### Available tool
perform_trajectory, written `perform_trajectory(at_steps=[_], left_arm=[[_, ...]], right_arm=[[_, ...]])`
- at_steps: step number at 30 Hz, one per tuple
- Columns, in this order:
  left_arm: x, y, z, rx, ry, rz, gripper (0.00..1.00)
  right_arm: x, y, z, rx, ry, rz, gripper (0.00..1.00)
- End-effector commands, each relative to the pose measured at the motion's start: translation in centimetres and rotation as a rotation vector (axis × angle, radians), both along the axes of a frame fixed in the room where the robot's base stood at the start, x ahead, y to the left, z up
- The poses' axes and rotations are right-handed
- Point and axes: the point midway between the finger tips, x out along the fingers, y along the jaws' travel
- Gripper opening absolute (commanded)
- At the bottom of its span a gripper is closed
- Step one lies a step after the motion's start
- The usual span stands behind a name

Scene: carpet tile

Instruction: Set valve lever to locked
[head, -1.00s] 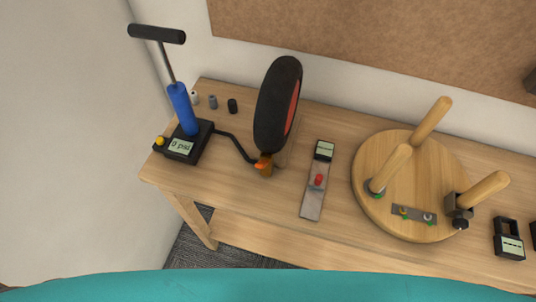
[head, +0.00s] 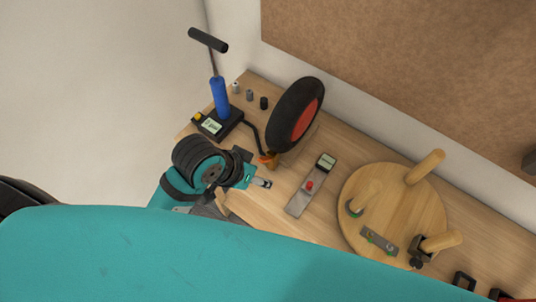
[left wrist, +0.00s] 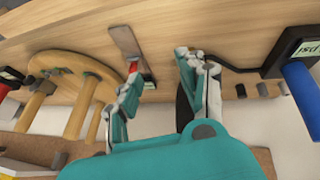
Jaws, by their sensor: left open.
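The orange valve lever (head: 268,157) sits at the hose end, at the foot of the small black wheel with a red hub (head: 293,115), in the head view. My left gripper (head: 262,183) is just below and in front of it, apart from it as far as I can tell. In the left wrist view my left gripper (left wrist: 158,75) has its two fingers spread with nothing between them. The lever is not visible there; part of the dark tire (left wrist: 184,108) shows behind the right finger. My right gripper is not in view.
A blue hand pump (head: 220,97) with a gauge stands left of the wheel, its black hose running to the valve. A wall stands behind.

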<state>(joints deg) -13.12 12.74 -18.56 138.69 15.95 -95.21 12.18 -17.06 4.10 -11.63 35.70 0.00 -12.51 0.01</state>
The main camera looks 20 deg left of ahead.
Motion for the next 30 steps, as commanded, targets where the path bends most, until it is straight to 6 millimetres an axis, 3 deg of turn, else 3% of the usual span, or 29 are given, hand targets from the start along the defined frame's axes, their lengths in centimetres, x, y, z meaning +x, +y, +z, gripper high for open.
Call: perform_trajectory(at_steps=[9,14,17,24,30], left_arm=[[3.3,-5.4,3.6,-0.070,0.033,-0.157,0.40],[4.3,-6.7,6.0,-0.023,0.100,-0.234,0.40],[5.0,-6.0,7.5,0.051,0.161,-0.248,0.40],[6.5,-1.8,11.0,0.251,0.293,-0.151,0.40],[6.9,0.4,12.7,0.324,0.344,-0.074,0.40]], right_arm=[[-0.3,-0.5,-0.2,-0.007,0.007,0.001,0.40],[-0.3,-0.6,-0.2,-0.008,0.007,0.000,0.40],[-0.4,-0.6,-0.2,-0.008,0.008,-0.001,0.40],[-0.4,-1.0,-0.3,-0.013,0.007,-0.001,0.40],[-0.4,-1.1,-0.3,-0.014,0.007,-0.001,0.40]])
